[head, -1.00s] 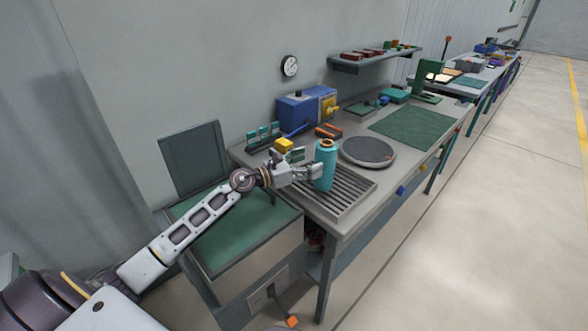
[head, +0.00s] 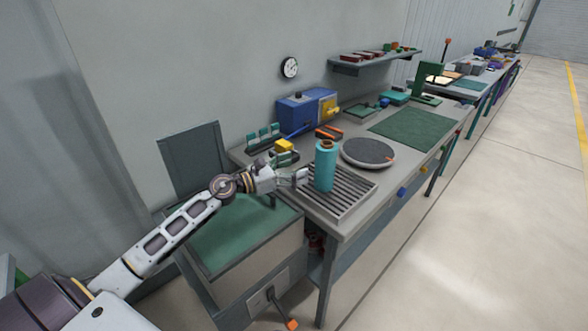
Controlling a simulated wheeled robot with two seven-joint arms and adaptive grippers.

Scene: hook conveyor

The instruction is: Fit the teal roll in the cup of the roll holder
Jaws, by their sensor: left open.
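The teal roll (head: 325,168) stands upright on a grey slatted rack (head: 352,196) at the near end of the bench, with a brown ring at its top. My left gripper (head: 302,177) is open and empty just left of the roll, with a small gap between them. I cannot make out the cup of the roll holder; the slatted part under the roll may belong to it, but the roll's base hides what it stands in. My right gripper is not in view.
A round grey turntable (head: 368,152) lies right behind the roll. A blue machine (head: 306,110), a yellow block (head: 284,146) and a rack of teal pieces (head: 263,138) stand toward the wall. A green-topped cabinet (head: 235,240) is below my arm. A green mat (head: 412,123) lies farther back.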

